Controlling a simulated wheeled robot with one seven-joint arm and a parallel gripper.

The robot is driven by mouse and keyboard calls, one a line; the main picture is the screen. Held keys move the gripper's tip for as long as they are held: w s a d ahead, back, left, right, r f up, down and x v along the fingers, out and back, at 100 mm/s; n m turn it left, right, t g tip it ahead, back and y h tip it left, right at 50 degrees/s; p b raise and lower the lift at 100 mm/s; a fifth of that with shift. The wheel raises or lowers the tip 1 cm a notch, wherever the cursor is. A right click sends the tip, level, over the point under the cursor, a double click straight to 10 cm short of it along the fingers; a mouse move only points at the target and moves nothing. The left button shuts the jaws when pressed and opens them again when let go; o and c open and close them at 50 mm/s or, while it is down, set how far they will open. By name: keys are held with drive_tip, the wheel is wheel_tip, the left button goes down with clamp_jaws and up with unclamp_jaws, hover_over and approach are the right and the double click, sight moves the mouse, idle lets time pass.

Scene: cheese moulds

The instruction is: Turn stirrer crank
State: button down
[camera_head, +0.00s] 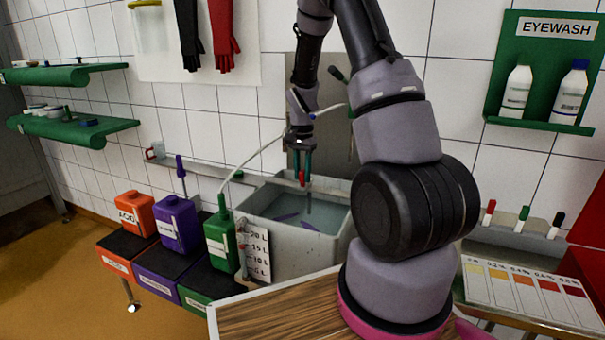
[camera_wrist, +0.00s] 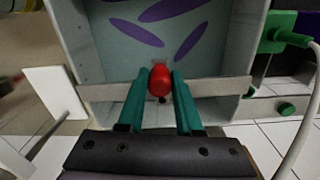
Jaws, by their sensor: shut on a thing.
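The stirrer crank has a red knob (camera_wrist: 159,80), which sits between the two green fingers of my gripper (camera_wrist: 158,95) in the wrist view. My gripper is shut on this knob. In the head view my gripper (camera_head: 302,170) points down over the grey tank, and the red knob (camera_head: 301,177) shows between its fingers. A thin grey shaft (camera_head: 309,200) runs down toward the liquid. The grey tank (camera_head: 338,247) holds pale blue-green liquid with purple paddle-like shapes (camera_head: 285,217). A light bar (camera_wrist: 217,89) crosses the tank below the knob in the wrist view.
Orange (camera_head: 136,212), purple (camera_head: 178,222) and green (camera_head: 220,240) canisters stand left of the tank. A white litre scale (camera_head: 257,252) stands at its front left. A wooden top (camera_head: 285,312) lies in front.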

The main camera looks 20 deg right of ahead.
drive_tip(key=shift+w, duration=0.1)
drive_tip(key=w+m, duration=0.2)
drive_tip(key=m, duration=0.3)
drive_tip(key=w+m, duration=0.3)
drive_tip(key=m, duration=0.3)
drive_tip(key=w+m, duration=0.3)
drive_tip(key=m, duration=0.3)
drive_tip(key=shift+a, duration=0.1)
drive_tip(key=m, duration=0.1)
drive_tip(key=w+d+m, duration=0.1)
drive_tip(key=m, duration=0.1)
drive_tip(key=shift+d, duration=0.1)
drive_tip(key=shift+w+d+m, duration=0.3)
drive_tip(key=shift+d+m, duration=0.15)
drive_tip(key=shift+m, duration=0.65)
drive_tip(key=c, duration=0.6)
unclamp_jaws()
